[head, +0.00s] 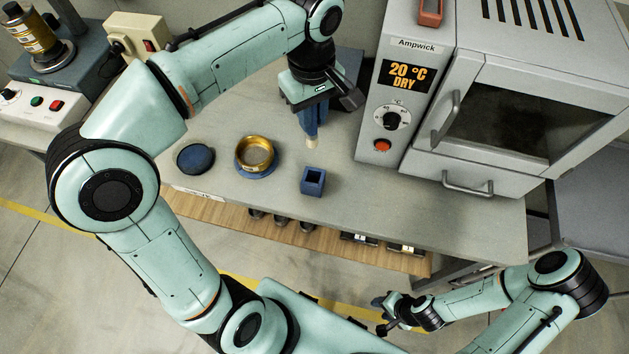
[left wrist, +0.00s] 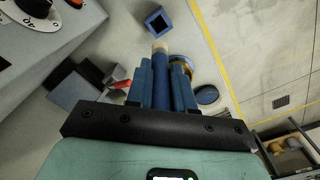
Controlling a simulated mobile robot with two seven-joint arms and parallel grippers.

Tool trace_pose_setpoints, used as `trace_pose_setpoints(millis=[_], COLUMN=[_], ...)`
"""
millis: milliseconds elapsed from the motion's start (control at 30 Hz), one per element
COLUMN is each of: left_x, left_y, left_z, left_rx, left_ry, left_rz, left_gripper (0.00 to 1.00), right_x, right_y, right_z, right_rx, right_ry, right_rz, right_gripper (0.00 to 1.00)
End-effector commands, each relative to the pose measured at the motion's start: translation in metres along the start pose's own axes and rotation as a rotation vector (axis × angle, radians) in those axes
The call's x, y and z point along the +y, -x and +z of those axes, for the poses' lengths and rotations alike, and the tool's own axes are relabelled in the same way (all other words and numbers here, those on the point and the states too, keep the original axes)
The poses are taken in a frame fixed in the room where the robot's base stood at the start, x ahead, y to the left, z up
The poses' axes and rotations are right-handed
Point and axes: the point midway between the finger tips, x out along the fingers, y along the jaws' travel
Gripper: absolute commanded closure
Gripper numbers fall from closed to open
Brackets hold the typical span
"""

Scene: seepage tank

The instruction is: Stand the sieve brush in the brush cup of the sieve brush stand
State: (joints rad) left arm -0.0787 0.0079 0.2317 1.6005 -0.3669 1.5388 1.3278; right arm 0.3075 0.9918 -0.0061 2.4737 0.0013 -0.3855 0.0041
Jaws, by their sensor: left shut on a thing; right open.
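The sieve brush (head: 312,142) has a blue handle and a pale bristle end. My left gripper (head: 311,117) is shut on its handle, with the pale end pointing down. The brush is above the bench, behind the cup in the head view. The brush cup (head: 312,181), a small square blue cup with an open top, stands on the bench. In the left wrist view the brush (left wrist: 160,47) shows between the fingers, and the cup (left wrist: 158,22) is beyond its tip, apart from it. My right gripper (head: 387,311) is open and empty, low in front of the bench.
A brass sieve (head: 256,152) on a blue base and a dark blue disc (head: 195,158) are left of the cup. A grey oven (head: 400,125) stands to the right. A red-handled thing (left wrist: 122,84) shows near the fingers in the wrist view. The bench around the cup is clear.

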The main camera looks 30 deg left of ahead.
Motion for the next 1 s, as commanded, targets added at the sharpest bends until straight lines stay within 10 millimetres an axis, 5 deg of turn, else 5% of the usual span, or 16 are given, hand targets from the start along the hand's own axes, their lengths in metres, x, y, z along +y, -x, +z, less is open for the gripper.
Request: trace_pose_setpoints(millis=[167, 600, 1000], left_x=[-0.001, -0.001, 0.000], left_y=[-0.017, -0.131, -0.179], left_z=[0.000, 0.000, 0.000], left_rx=[-0.001, -0.002, -0.002], left_ry=[-0.001, -0.002, -0.003], left_rz=[-0.005, -0.005, -0.003], left_gripper=[1.00, 1.00, 1.00], right_x=[0.003, 0.017, 0.019], right_y=[-0.005, -0.029, -0.035], right_z=[0.003, 0.018, 0.021], right_rx=[-0.004, -0.024, -0.027], right_ry=[-0.001, -0.008, -0.010], right_rz=[0.002, 0.008, 0.010], right_gripper=[0.57, 0.57, 0.57])
